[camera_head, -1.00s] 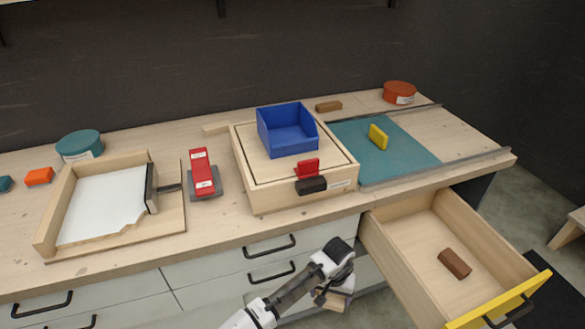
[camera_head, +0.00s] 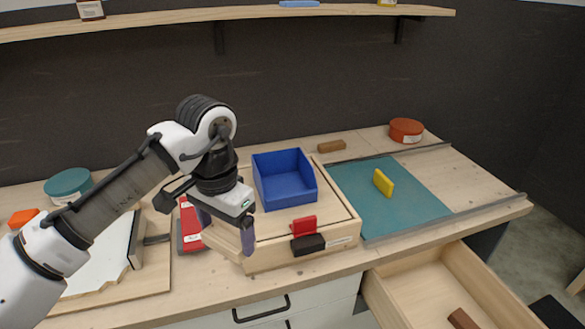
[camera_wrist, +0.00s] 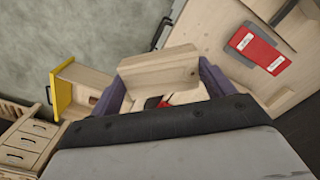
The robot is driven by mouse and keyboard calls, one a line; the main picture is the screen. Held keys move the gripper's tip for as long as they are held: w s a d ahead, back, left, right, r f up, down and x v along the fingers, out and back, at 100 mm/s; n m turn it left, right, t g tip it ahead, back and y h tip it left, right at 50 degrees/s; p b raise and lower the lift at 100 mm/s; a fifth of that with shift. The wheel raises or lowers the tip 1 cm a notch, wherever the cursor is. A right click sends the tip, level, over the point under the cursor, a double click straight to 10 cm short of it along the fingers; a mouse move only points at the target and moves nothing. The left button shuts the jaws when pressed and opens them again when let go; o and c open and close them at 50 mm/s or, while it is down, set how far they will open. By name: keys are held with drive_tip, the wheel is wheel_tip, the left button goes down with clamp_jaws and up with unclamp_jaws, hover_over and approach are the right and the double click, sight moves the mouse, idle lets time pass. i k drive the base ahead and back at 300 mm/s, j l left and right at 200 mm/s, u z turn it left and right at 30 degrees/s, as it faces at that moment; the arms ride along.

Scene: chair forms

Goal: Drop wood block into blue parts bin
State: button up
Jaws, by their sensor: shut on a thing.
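The light wood block (camera_head: 222,241) is held between the two dark purple fingers of my gripper (camera_head: 227,229). It also spans the fingers in the wrist view (camera_wrist: 158,70). My gripper is shut on it, in the air in front of the wooden box's left side. The blue parts bin (camera_head: 285,187) stands on that box, to the right of and beyond my gripper. The bin is open at the top, and its visible inside looks empty.
The wooden box (camera_head: 330,218) has a red block and a dark handle at its front. A red device (camera_head: 190,228) is partly behind my gripper. A yellow block (camera_head: 383,182) stands on a teal mat (camera_head: 415,208). A drawer (camera_head: 400,292) is open at lower right.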

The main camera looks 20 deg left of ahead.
sight(290, 186)
drive_tip(key=i, duration=1.15)
